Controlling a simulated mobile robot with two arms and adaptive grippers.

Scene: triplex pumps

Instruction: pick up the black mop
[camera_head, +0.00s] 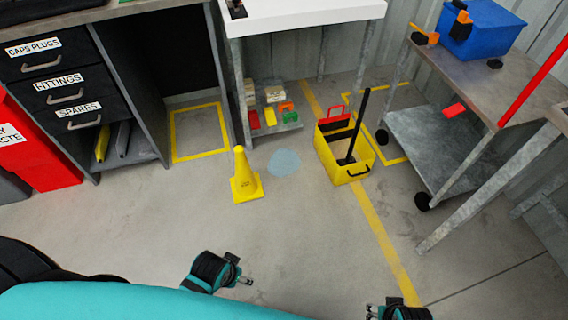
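The black mop (358,120) stands with its dark handle leaning slightly right, its lower end inside a yellow mop bucket (349,174). The mop head is hidden in the bucket. The bucket stands on the floor beside a yellow floor line. My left gripper (242,280) is low in the view, well short of the bucket, and its fingers are too small to read. My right gripper (392,311) is at the bottom edge, partly cut off, also apart from the mop. I see nothing held in either.
A yellow cone (245,178) and a bluish floor patch (284,163) lie left of the bucket. A wheeled metal cart (430,150) with a blue bin (485,30) stands right. A white-topped table (300,12) is behind. Floor in front of the bucket is clear.

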